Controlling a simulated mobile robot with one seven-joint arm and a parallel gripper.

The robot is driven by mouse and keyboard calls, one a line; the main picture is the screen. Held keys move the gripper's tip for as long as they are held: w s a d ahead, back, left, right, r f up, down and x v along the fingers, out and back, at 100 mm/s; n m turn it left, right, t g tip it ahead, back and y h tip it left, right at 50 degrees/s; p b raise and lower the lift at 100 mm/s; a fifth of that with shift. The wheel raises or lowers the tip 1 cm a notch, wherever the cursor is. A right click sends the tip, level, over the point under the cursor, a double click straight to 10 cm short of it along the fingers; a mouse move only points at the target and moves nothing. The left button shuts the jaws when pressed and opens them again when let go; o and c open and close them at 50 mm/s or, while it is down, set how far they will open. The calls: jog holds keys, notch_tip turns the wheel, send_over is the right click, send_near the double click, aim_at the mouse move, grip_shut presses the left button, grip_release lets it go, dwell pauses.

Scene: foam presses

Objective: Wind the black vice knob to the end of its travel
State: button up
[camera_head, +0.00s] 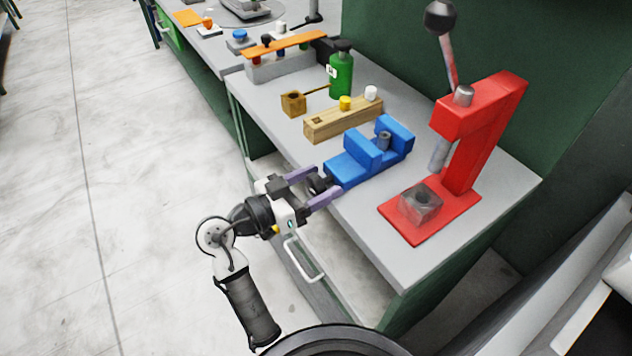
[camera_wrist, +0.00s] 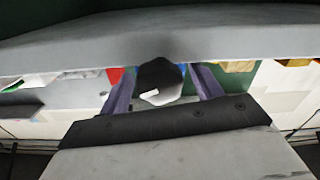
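The blue vice (camera_head: 352,170) stands near the table's front edge in the head view, with a grey cylinder (camera_head: 384,141) between its jaws. Its black knob (camera_head: 317,184) points toward my arm at the vice's near end. My gripper (camera_head: 326,181) has its two purple fingers spread, one on each side of the knob. In the wrist view the dark knob (camera_wrist: 160,84), with a white mark, sits between the fingers (camera_wrist: 163,75). Gaps show beside it, so the fingers look open and not clamped on it. The vice body is mostly hidden in the wrist view.
A red press (camera_head: 484,135) with a black-balled lever and a clear block on its base stands right of the vice. A wooden block (camera_head: 342,121) and a green bottle (camera_head: 341,75) stand behind. A drawer handle (camera_head: 304,262) projects below the grey table (camera_head: 385,262).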

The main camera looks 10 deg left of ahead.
jog(key=b+v, duration=0.3)
jog(key=v, duration=1.1)
jog(key=shift+c, duration=0.4)
